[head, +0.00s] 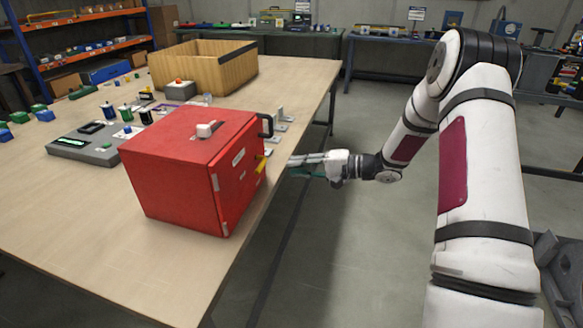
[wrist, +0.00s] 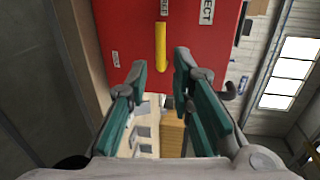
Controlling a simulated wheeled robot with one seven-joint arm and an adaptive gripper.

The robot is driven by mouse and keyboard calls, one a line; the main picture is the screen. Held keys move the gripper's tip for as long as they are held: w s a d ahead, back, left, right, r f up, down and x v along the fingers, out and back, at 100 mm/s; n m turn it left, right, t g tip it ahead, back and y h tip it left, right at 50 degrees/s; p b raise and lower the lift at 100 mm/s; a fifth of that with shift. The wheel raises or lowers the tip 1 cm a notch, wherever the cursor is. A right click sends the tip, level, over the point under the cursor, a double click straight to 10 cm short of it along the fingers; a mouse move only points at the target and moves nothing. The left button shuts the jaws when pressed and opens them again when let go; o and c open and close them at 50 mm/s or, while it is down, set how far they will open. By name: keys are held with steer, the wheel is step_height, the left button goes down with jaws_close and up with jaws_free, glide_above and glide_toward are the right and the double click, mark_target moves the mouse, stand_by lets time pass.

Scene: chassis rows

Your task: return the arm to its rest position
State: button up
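My gripper (head: 306,166) is at the table's right edge, close to the red box's front face. In the wrist view my gripper (wrist: 163,75) shows two green-padded fingers held apart with nothing between them. The red box (head: 185,165) stands on the table, with a white block on its top. A yellow handle (wrist: 161,47) is on its labelled face, just beyond the fingertips in the wrist view. From the head view I see the handle (head: 261,163) beside the fingertips. I cannot tell whether they touch. My arm reaches in from the right, bent at the elbow.
The wooden table (head: 120,265) carries an open wooden crate (head: 225,75), a grey panel (head: 85,145) and several small parts. Grey brackets (head: 279,122) stand behind the box near the table edge. Open floor (head: 350,265) lies between the table and my arm.

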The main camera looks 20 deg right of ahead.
stand_by(0.4)
steer(key=d+r+n+t+h+p, duration=0.35)
steer(key=r+h, duration=0.85)
steer(key=r, duration=0.8)
steer(key=s+r+g+h+p, duration=0.1)
steer(key=s+r+g+h, duration=0.45)
steer(key=s, duration=0.85)
steer(key=s+a+n+g+y+p, duration=0.1)
steer(key=s+a, duration=0.4)
steer(key=s, duration=0.9)
steer(key=s+a+f+n+g+y+p, duration=0.1)
steer(key=s+a+n+g+y, duration=0.1)
steer(key=s, duration=1.2)
steer(key=a+n+y, duration=0.1)
steer(key=a, duration=0.1)
steer(key=shift+s+a+y+p, duration=0.25)
steer(key=shift+a+y+p, duration=0.05)
steer(key=shift+a+y, duration=0.05)
